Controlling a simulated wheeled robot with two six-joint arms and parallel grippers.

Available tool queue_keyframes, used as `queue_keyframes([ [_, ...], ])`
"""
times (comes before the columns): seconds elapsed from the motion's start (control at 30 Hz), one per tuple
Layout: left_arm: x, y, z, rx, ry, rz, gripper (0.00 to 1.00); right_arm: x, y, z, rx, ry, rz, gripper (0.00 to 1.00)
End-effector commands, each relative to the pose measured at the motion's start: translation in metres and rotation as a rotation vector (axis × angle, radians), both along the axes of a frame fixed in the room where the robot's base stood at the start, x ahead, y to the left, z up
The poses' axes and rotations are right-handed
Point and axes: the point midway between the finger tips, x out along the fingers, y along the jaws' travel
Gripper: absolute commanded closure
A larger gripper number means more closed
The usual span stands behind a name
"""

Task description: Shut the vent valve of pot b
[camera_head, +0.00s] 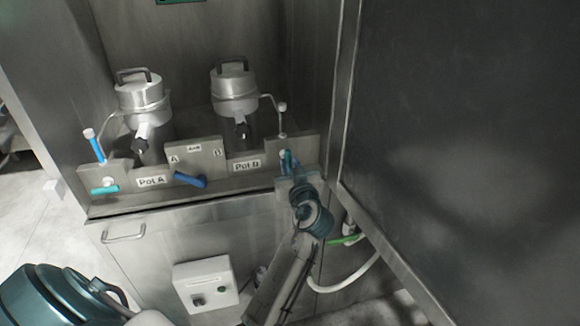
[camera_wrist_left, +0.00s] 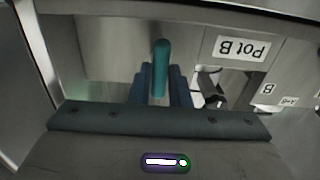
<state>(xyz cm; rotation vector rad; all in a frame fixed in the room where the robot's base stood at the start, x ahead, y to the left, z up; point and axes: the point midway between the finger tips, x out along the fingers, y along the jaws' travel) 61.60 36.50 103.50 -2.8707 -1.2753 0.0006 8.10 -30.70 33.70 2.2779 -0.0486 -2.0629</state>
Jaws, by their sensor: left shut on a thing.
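Pot B (camera_head: 234,92) is a lidded metal pot at the back right of the steel bench, above its "Pot B" label (camera_head: 247,165). A thin pipe runs from it to a white-capped post (camera_head: 282,120). Below that post, at the right end of the panel, my left gripper (camera_head: 287,163) hides most of the vent valve. In the left wrist view the valve's teal handle (camera_wrist_left: 160,66) stands between the two blue fingers (camera_wrist_left: 159,90), which are shut on it. The upside-down "Pot B" label (camera_wrist_left: 241,48) is beside it. My right gripper is not in view.
Pot A (camera_head: 141,95) stands at left, with a blue tube (camera_head: 96,146) and a teal handle (camera_head: 105,189) lying sideways. A blue lever (camera_head: 190,181) sits between the A and B marks. A large dark panel (camera_head: 460,120) stands close on the right. A control box (camera_head: 206,284) is below.

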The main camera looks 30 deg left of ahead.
Motion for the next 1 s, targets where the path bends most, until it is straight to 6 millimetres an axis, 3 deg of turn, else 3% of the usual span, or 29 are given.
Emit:
queue_keyframes([
  [0.2,0.001,0.001,-0.009,-0.002,-0.009,0.004,1.0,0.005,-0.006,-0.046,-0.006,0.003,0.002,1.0],
  [0.37,0.0,0.0,-0.006,0.0,-0.006,0.002,1.0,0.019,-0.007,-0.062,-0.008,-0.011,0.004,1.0],
  [0.57,0.0,0.0,0.002,0.012,0.013,-0.001,1.0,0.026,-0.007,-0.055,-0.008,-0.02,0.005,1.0],
  [1.0,0.0,0.0,0.004,0.131,0.148,0.0,1.0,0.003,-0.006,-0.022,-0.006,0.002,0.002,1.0],
])
